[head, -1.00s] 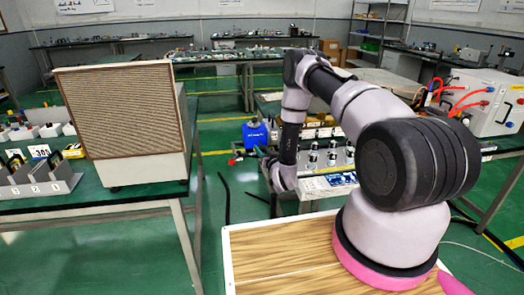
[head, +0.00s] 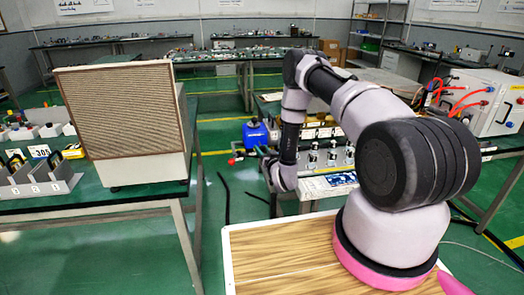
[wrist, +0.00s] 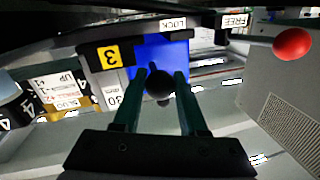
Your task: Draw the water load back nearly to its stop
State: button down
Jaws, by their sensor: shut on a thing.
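The water load appears to be the blue block (head: 256,133) on the bench unit beside my arm; its blue face also shows in the wrist view (wrist: 172,52). A black ball knob (wrist: 160,84) stands in front of that face. My gripper (wrist: 160,80) is shut on the black knob, with one finger on each side of it.
A yellow plate marked 3 (wrist: 110,56) is left of the blue face. A perforated grey panel (wrist: 285,110) fills the right of the wrist view. A big vented box (head: 125,115) stands on the left bench. Green floor is open between the benches.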

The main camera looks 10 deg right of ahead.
jog(key=a, duration=0.4)
jog(key=shift+a, duration=0.1)
jog(key=c, duration=0.8)
grip_release()
jog(key=shift+s, duration=0.1)
jog(key=shift+o, duration=0.2)
jog(key=s+d, duration=0.2)
jog(key=s, duration=0.8)
jog(key=shift+s, duration=0.25)
jog(key=shift+d, duration=0.15)
